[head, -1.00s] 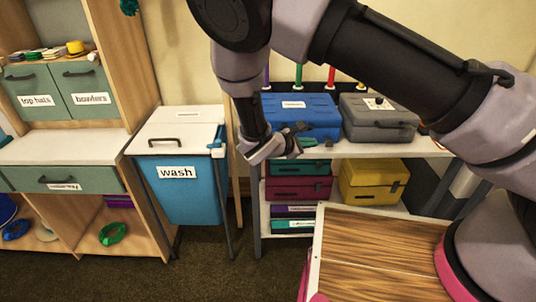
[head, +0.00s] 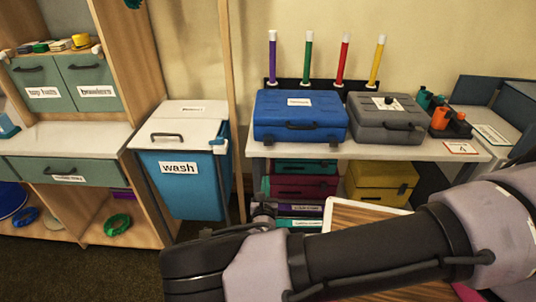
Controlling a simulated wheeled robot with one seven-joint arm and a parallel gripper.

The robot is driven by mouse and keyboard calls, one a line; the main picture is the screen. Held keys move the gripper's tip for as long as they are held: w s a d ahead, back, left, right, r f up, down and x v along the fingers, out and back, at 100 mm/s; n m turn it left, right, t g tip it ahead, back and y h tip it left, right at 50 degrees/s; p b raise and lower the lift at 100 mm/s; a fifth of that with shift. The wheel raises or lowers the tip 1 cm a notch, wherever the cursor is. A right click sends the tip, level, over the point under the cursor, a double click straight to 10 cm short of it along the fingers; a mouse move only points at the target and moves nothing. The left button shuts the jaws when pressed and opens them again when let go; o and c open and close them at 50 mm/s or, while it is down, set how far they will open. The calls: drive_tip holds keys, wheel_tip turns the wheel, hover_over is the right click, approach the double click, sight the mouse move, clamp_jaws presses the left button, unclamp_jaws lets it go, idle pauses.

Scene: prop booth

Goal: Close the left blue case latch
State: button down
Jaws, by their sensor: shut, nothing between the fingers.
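The blue case (head: 325,112) sits on the grey shelf unit's top with its lid down and a white label on it. A dark handle (head: 302,126) is on its front. The left latch (head: 268,139) is a small dark piece low on the front; it is too small to tell its position. The right latch (head: 333,144) shows as a dark tab at the lower right. My gripper (head: 263,212) is shut and empty, below and in front of the case's left end, apart from it. My forearm partly hides it.
A grey case (head: 385,136) stands right of the blue case. Colored sticks stand behind. Red and yellow cases (head: 375,190) are on the lower shelf. A blue wash hamper (head: 182,182) stands left. A wood-topped surface (head: 350,214) lies partly behind my arm.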

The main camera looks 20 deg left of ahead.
sight(267, 153)
drive_tip(key=shift+w, duration=0.15)
drive_tip(key=shift+w+a+r, duration=0.4)
drive_tip(key=shift+w+r, duration=0.25)
drive_tip(key=shift+w, duration=1.1)
drive_tip(key=shift+w+a+r, duration=0.45)
drive_tip(key=shift+w+r, duration=0.15)
drive_tip(key=shift+w, duration=1.15)
drive_tip(key=shift+w+a+r, duration=0.4)
drive_tip(key=shift+w+r, duration=0.25)
drive_tip(key=shift+w, duration=1.1)
drive_tip(key=shift+r, duration=0.2)
drive_tip(key=shift+h, duration=0.3)
